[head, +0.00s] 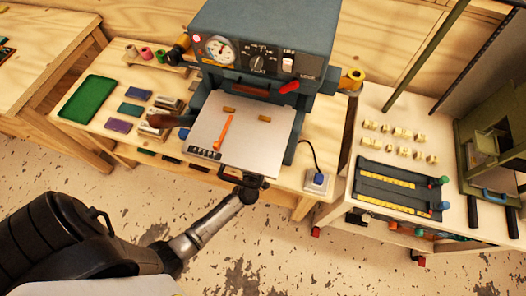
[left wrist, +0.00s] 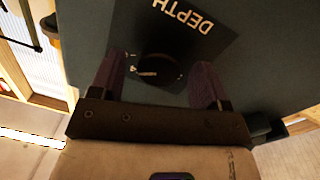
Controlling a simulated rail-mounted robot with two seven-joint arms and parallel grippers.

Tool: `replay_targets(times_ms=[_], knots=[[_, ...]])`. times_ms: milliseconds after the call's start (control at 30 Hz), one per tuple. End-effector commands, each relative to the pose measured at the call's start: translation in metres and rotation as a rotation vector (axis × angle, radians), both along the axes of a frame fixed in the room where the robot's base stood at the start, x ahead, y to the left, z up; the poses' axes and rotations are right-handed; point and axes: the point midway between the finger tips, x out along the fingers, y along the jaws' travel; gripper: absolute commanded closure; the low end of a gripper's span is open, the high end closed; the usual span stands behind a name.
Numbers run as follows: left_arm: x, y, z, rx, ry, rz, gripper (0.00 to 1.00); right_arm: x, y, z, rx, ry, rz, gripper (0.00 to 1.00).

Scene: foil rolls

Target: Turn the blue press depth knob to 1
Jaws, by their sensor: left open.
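In the left wrist view a round dark knob (left wrist: 158,70) with a pale pointer mark sits on a dark panel beside the upside-down word DEPTH (left wrist: 182,15). It looks nearly black in the shade; no scale numbers are readable. My left gripper (left wrist: 159,82) is open, with one finger on each side of the knob and gaps visible between. In the head view my left gripper (head: 250,184) is low at the front edge of the blue-grey press (head: 262,30), and the knob is hidden there. My right gripper is out of view.
The press has a gauge (head: 220,49), a black dial (head: 257,63) and a red lever (head: 289,87). Its pale plate (head: 255,145) carries an orange strip (head: 223,132). A green tray (head: 87,99) lies left. A second bench (head: 340,190) stands right.

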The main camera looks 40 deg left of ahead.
Motion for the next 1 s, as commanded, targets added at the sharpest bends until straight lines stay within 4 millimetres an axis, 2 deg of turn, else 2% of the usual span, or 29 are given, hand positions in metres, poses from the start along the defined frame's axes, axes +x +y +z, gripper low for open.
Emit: replay_targets(times_ms=[367, 900, 1000], knots=[[0.0037, 0.0016, 0.0004, 0.0, 0.0, 0.0, 0.3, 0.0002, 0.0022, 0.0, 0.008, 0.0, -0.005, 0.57], [0.0035, 0.0012, 0.0002, 0.0, 0.0, 0.0, 0.8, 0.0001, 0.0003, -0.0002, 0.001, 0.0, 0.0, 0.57], [0.0034, 0.0013, 0.0002, -0.003, -0.001, 0.0, 0.8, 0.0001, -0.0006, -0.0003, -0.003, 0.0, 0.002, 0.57]])
